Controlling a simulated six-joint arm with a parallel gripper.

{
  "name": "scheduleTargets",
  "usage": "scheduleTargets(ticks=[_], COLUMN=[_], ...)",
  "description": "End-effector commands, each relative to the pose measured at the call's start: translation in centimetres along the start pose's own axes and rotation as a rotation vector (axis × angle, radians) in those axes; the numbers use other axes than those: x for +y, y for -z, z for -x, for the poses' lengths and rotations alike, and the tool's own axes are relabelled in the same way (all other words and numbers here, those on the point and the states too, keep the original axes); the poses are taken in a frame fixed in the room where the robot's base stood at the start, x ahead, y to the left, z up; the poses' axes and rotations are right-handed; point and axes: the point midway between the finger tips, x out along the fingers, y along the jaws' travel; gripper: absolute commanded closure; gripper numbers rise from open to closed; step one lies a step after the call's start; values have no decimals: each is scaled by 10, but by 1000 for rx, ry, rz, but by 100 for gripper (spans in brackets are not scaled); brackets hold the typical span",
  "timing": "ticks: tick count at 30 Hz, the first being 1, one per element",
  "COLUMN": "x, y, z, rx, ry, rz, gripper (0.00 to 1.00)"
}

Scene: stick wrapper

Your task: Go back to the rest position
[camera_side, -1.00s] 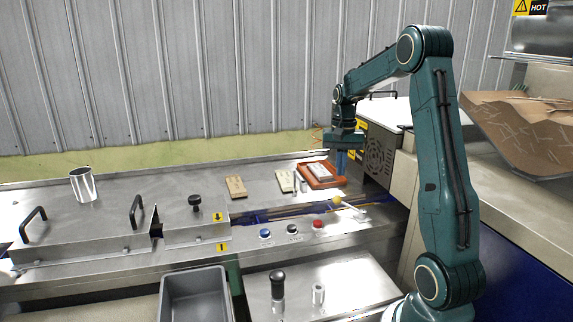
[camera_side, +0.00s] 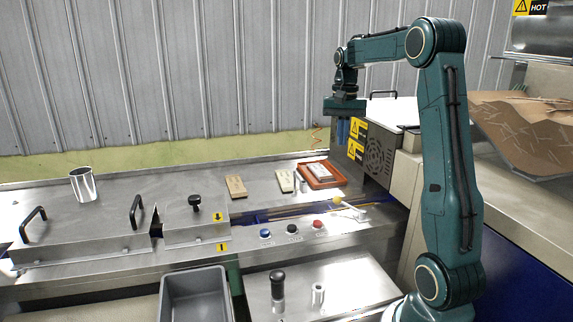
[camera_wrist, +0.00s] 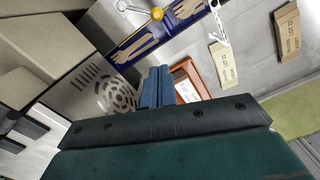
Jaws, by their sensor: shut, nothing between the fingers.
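My gripper (camera_side: 342,131) is raised in the air above the back right of the steel worktop, its blue fingers pointing down. The fingers are together with nothing between them. In the wrist view the blue fingers (camera_wrist: 156,88) show side by side, partly covering a red-brown tray. That tray (camera_side: 335,183) lies on the worktop below my gripper, clear of it, with a pale labelled block (camera_side: 315,170) in it.
A vented machine housing (camera_side: 378,158) stands just right of my gripper. Two labelled blocks (camera_side: 236,187) (camera_side: 285,181) lie on the worktop. A metal cup (camera_side: 83,184) stands far left. A grey bin (camera_side: 195,297) is in front. The air left of my gripper is clear.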

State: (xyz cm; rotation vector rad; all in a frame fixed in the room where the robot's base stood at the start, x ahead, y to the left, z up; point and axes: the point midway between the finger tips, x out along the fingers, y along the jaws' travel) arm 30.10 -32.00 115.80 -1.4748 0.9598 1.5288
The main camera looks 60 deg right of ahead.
Motion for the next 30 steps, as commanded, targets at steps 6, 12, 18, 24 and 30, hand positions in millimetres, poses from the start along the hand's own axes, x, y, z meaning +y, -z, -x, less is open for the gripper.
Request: scheduleTargets(ticks=[6, 12, 18, 24, 30], x=[-20, -44, -59, -62, -56], y=[-31, -84, -142, -199, -250], z=[11, 23, 29, 28, 20], rx=[40, 104, 172, 240, 308], ry=[13, 38, 68, 104, 145], rz=[94, 247, 416, 586, 753], gripper=[100, 100, 100, 100, 100])
